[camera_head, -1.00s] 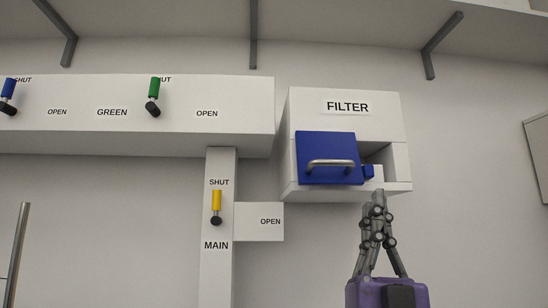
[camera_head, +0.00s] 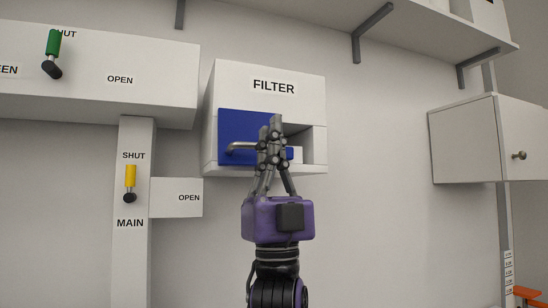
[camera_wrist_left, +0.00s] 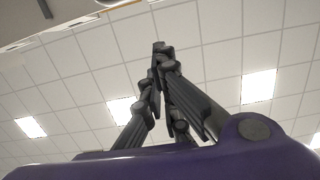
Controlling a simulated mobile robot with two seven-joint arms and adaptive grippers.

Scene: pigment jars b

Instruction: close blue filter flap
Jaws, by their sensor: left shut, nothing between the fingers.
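The blue filter flap (camera_head: 240,127) is on the front of the white filter box (camera_head: 313,95), with a grey bar handle (camera_head: 236,148). The opening to the right of the flap shows uncovered. A small blue piece (camera_head: 290,153) shows at the flap's right side. My left gripper (camera_head: 276,122) points up in front of the flap's right part and hides part of it and of the handle. Its fingers are shut and empty; I cannot tell whether they touch the flap. In the left wrist view the shut fingertips (camera_wrist_left: 160,47) show against the ceiling. My right gripper is out of view.
A yellow lever (camera_head: 130,178) on the main panel and a green lever (camera_head: 53,45) stand to the left. A shelf (camera_head: 300,14) with brackets runs above. A white cabinet (camera_head: 470,140) hangs at the right. The wall between box and cabinet is clear.

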